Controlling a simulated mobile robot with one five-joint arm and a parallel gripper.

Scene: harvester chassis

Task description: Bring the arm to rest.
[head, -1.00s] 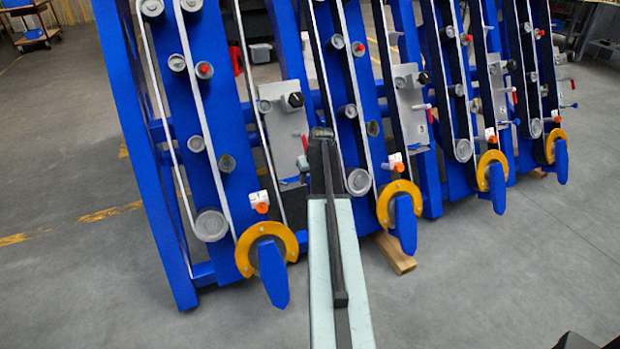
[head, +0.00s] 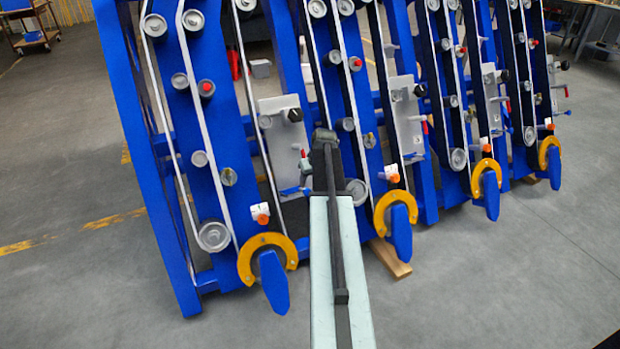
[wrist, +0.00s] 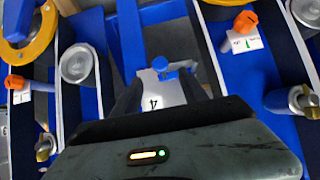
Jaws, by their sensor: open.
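Beyond the fingers are a blue handle (wrist: 172,66) and a white plate (wrist: 163,90) marked 4. I cannot tell whether the fingers touch them. In the head view my arm reaches up the middle of the picture, in front of the blue harvester chassis (head: 150,150). The fingers are not clear there, hidden by the arm's dark end. A grey plate (head: 285,125) with a black knob is just left of that end.
Yellow rings (head: 246,262) with blue tongues stick out along the chassis's lower edge. Orange-tipped parts (wrist: 246,21) and grey rollers (wrist: 76,66) lie around my gripper. A wooden block (head: 391,258) is under the chassis. The floor (head: 500,290) at lower right is clear.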

